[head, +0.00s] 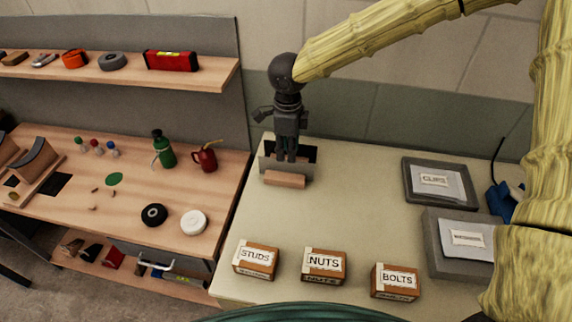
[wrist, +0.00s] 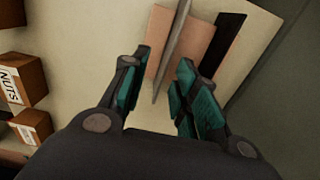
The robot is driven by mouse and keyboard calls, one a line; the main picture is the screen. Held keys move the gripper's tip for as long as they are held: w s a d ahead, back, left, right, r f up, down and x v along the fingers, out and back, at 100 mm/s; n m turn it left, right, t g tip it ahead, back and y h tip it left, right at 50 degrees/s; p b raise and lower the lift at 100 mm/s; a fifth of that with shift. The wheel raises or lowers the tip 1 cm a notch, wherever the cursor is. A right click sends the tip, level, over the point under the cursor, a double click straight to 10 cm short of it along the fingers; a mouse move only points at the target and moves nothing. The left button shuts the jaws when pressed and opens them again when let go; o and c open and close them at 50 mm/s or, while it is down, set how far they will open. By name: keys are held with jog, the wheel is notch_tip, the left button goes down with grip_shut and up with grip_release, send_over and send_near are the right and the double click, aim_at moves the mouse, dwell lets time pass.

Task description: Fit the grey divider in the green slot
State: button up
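The grey divider (head: 269,162) stands upright on the right-hand table, at a pinkish wooden block (head: 285,179). In the wrist view the divider (wrist: 173,48) shows edge-on as a thin grey plate over the block (wrist: 196,47). My gripper (head: 286,157) points down over the divider. In the wrist view the fingers of my gripper (wrist: 162,84) are apart, one on each side of the divider, with a gap visible on both sides. A black strip (wrist: 225,42) lies beyond the block. I cannot make out a green slot in either view.
Boxes marked studs (head: 255,261), nuts (head: 324,266) and bolts (head: 396,281) line the table's front. Grey cases (head: 412,190) stand at the right. The middle of the table is clear. The left workbench (head: 60,217) holds bottles, tape rolls and small parts.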

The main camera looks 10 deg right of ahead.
aim_at(286, 162)
jog(key=f, duration=0.1)
jog(key=w+f, duration=0.1)
jog(key=w+f+p, duration=0.1)
jog(key=shift+f, duration=0.25)
jog(key=shift+s+f+p, duration=0.3)
jog(key=shift+f+p, duration=0.2)
jog(key=shift+f, duration=0.45)
jog(key=shift+s+f, duration=0.2)
jog(key=shift+f, duration=0.25)
jog(key=shift+w+f, duration=0.3)
jog(key=shift+f, duration=0.1)
jog(key=shift+s+r, duration=0.15)
jog(key=shift+c, duration=1.3)
jog(key=shift+s, duration=0.1)
jog(key=c, duration=0.3)
grip_shut()
